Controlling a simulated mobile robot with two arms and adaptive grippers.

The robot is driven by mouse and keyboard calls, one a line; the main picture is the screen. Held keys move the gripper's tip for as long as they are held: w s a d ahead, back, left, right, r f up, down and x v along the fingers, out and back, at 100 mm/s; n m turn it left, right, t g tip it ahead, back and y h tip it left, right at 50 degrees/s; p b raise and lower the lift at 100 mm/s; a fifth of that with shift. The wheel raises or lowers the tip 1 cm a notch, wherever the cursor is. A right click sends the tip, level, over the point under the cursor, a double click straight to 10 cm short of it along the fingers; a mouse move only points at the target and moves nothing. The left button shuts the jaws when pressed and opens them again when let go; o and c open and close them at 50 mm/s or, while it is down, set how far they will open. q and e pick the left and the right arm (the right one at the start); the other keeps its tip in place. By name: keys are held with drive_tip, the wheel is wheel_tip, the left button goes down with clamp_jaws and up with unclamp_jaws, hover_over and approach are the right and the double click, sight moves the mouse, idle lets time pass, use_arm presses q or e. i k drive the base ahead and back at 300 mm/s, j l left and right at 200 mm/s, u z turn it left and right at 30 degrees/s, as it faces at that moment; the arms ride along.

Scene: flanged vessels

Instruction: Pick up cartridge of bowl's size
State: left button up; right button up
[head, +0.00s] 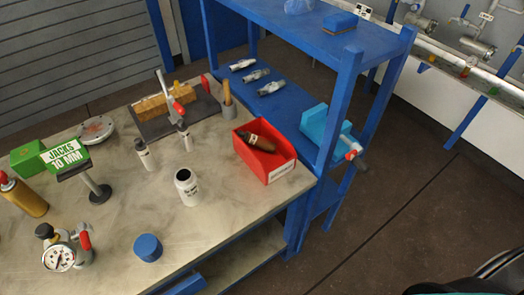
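No piece is plainly marked as the cartridge or the bowl, and sizes cannot be read. Three small silver-white pieces, an upper one (242,64), a middle one (256,75) and a lower one (273,87), lie in a row on the blue lower shelf (300,108). A dark brown bottle-like piece (256,141) lies tilted in a red bin (278,161) at the table's right. An open-topped white container (187,187) stands upright mid-table. Two slimmer white bottles (143,154) (184,136) stand behind it. Neither of my grippers is in view.
A blue round piece (148,248), a pressure gauge (60,257) and a green sign (65,153) on a stand occupy the grey table (225,225). A turquoise vise-like piece (320,128) sits at the shelf's right end. Blue shelf posts (343,105) rise beside the table.

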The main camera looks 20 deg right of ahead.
sight(185, 136)
drive_tip(key=j+u, duration=0.8)
